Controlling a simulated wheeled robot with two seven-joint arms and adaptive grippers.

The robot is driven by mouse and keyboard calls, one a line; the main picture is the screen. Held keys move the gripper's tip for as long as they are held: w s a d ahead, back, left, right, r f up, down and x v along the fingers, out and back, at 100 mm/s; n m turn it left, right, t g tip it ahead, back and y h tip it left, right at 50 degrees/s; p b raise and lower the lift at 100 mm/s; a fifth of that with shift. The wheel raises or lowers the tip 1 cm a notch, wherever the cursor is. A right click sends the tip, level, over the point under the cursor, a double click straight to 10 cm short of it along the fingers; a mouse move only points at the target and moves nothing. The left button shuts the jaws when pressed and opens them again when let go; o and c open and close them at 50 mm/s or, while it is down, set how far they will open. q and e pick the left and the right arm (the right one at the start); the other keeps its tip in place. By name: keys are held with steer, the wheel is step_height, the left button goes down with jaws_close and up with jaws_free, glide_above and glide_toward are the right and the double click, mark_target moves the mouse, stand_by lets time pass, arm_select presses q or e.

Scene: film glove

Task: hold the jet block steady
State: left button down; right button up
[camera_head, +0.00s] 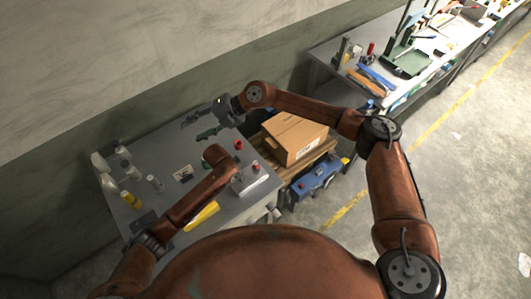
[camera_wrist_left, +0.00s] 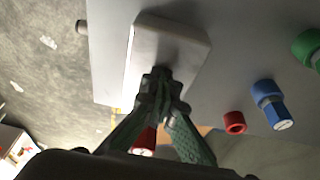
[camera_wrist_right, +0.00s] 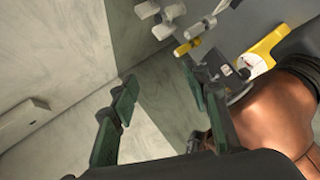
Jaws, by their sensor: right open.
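A pale grey block (camera_head: 256,181), which I take for the jet block, sits near the right edge of the grey bench (camera_head: 160,165). It also shows in the left wrist view (camera_wrist_left: 190,42). My left gripper (camera_wrist_left: 160,82) has its green fingers drawn together, with the tips over the block's near part. Whether they touch it I cannot tell. In the head view my left wrist hides these fingers. My right gripper (camera_head: 196,127) is over the far part of the bench, away from the block. In the right wrist view its fingers (camera_wrist_right: 158,80) are apart with nothing between them.
A yellow item (camera_head: 202,215) lies at the bench's front. Pale bottles (camera_head: 105,162) stand at its left end. A red cap (camera_wrist_left: 235,122) and a blue one (camera_wrist_left: 267,98) are near the block. A cardboard box (camera_head: 294,138) and blue toolbox (camera_head: 316,184) stand to the right.

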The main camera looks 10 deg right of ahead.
steer(key=w+d+r+m+t+y, duration=0.2)
steer(key=w+r+m+t+y, duration=0.45)
steer(key=r, duration=0.75)
steer(key=w+d+f+m+t+h, duration=0.55)
steer(key=w+d+m+h, duration=0.25)
steer(key=w+d+m, duration=0.3)
steer(key=m+g+h, duration=0.3)
steer(key=g+h, duration=0.3)
steer(key=g, duration=0.5)
glide_toward(256, 163)
steer(key=x, duration=1.1)
steer(key=shift+d, duration=0.1)
steer(key=shift+c, duration=0.4)
